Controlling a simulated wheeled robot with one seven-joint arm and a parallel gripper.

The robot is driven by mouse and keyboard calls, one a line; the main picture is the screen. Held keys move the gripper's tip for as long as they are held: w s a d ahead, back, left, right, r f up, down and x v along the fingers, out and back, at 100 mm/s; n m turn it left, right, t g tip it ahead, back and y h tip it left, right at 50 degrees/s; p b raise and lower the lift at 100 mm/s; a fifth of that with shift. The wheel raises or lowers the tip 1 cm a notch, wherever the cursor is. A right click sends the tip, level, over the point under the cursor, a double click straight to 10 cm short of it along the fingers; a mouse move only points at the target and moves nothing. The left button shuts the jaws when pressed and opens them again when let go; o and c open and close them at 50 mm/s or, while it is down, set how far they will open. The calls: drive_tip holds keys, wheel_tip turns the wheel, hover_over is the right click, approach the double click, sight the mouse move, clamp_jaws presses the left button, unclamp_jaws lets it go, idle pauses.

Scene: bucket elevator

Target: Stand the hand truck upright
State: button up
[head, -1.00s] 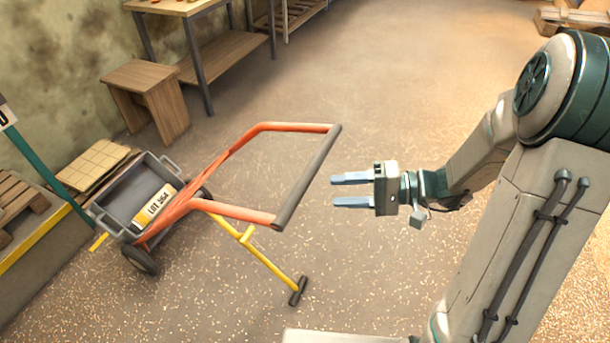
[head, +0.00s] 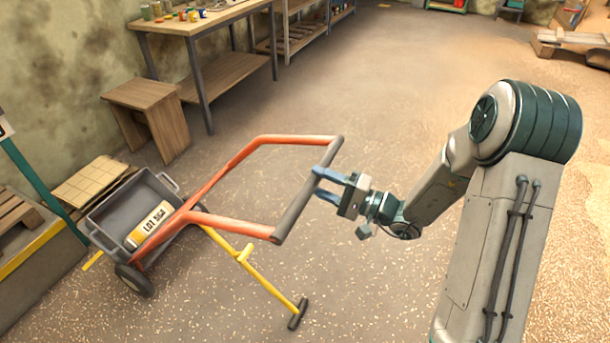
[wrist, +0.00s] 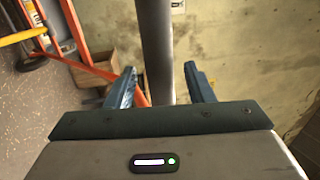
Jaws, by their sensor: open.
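The hand truck, with an orange frame (head: 222,173), leans far back toward me on its wheels (head: 134,280) and a yellow prop leg (head: 270,284) with a dark foot on the floor. Its grey handle bar (head: 298,208) is at the near end of the frame. A grey tub (head: 160,190) with a yellow-and-white "LOT" item (head: 150,224) sits at its lower end. My gripper (head: 317,182) is open at the bar. In the wrist view, the bar (wrist: 155,45) runs between the two open blue fingers (wrist: 160,72). I cannot tell whether either finger touches it.
A wooden stool (head: 150,95) and a workbench (head: 190,25) with small jars stand along the wall behind the truck. A yellow-edged platform (head: 35,245) with pallets lies at the left. The floor behind and right of the handle is clear.

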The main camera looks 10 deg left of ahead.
drive_tip(key=shift+x, duration=2)
